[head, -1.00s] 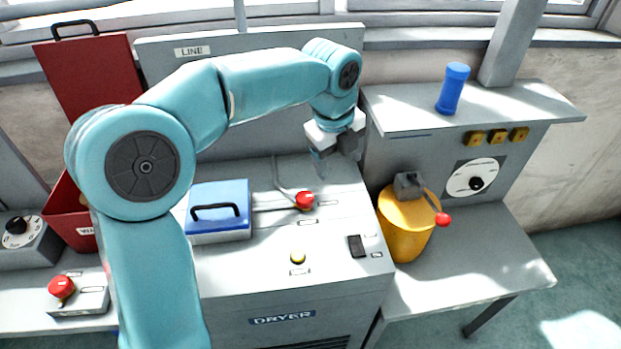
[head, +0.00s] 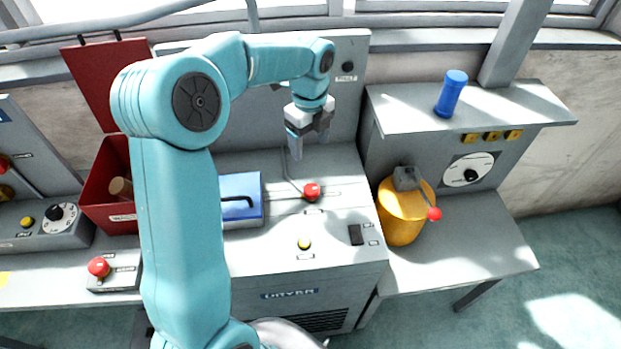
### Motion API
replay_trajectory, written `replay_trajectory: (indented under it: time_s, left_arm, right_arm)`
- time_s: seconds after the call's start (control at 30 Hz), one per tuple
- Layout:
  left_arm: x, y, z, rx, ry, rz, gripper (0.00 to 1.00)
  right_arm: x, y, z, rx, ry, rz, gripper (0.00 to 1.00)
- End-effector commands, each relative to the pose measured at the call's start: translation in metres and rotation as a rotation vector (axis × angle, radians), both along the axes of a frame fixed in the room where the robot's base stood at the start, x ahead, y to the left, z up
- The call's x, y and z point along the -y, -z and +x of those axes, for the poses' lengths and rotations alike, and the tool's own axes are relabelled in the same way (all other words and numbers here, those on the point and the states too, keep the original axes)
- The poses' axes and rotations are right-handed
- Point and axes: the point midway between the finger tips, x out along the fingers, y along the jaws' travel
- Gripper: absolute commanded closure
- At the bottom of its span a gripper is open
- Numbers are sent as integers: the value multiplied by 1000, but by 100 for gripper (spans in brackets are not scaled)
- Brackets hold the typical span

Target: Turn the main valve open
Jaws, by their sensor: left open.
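I cannot read a label that says which part is the main valve. A red knob on a thin grey lever (head: 312,191) sits on the top of the dryer cabinet (head: 300,265). My left gripper (head: 308,143) is open and empty, pointing down above the back of the dryer top, behind the red knob and apart from it. A red round knob on a small grey box (head: 99,267) is at the lower left. Another red knob (head: 4,164) is cut by the left edge. My right gripper is out of view.
A blue lidded box (head: 240,187) is partly hidden by my arm. A red open bin (head: 108,180) holds a brown cylinder. A yellow canister (head: 402,222) with a red-ball lever stands right. A blue cylinder (head: 452,93) stands on the shelf. The right bench front is clear.

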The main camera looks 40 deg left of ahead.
Motion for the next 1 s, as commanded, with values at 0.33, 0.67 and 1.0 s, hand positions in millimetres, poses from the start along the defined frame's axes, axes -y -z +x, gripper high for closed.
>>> replay_trajectory:
  time_s: [0.33,0.67,1.0]
  left_arm:
    - [1,69,-1,-7,3,-2,29]
    - [1,139,-1,-5,3,-3,29]
    - [1,161,0,-1,3,-1,29]
  right_arm:
    - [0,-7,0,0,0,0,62]
    - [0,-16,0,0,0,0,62]
    - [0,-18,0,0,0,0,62]
